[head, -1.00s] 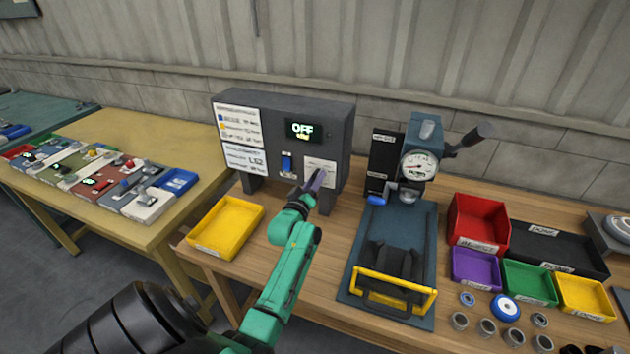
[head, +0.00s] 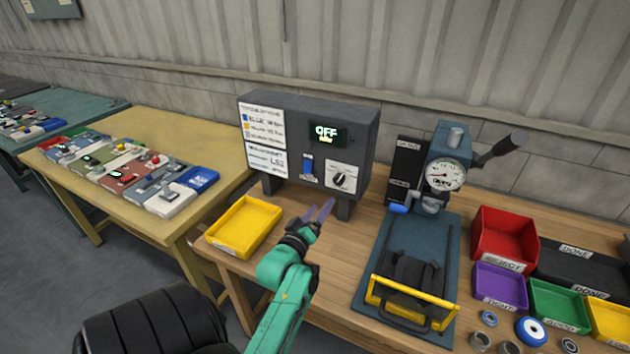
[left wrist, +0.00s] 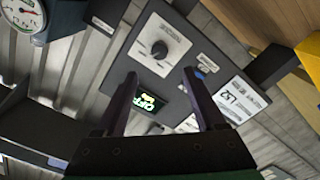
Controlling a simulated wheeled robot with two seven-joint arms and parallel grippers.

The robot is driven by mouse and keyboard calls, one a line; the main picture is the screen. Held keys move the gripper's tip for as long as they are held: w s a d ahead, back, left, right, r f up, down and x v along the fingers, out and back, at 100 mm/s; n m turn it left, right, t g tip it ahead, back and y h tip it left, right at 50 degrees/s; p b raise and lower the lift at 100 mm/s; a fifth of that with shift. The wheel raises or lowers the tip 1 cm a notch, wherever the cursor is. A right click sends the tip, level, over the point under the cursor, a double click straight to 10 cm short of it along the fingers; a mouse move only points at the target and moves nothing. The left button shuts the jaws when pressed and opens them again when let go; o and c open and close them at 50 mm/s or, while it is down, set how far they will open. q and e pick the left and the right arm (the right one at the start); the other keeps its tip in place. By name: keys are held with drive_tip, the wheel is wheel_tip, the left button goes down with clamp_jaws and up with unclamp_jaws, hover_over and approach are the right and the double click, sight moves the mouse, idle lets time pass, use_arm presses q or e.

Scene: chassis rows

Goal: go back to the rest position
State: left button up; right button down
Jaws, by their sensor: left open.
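My left gripper (head: 318,212) is open and empty above the wooden bench, in front of the dark control box (head: 318,105). In the left wrist view its two fingers (left wrist: 160,100) stand apart with nothing between them. The box has a display (head: 327,133) reading OFF, a blue switch (head: 308,165) and a round knob (head: 341,178). The knob also shows in the left wrist view (left wrist: 160,50), clear of the fingers. My right gripper is not seen.
A yellow tray (head: 243,228) lies left of my gripper. A press with a gauge (head: 445,174) and a yellow-handled fixture (head: 412,303) stand to the right. Red (head: 505,240), purple (head: 500,287) and green (head: 558,305) bins are further right. A second table (head: 150,235) stands at left.

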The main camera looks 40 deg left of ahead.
use_arm(q)
drive_tip(key=v, duration=0.3)
idle(0.5)
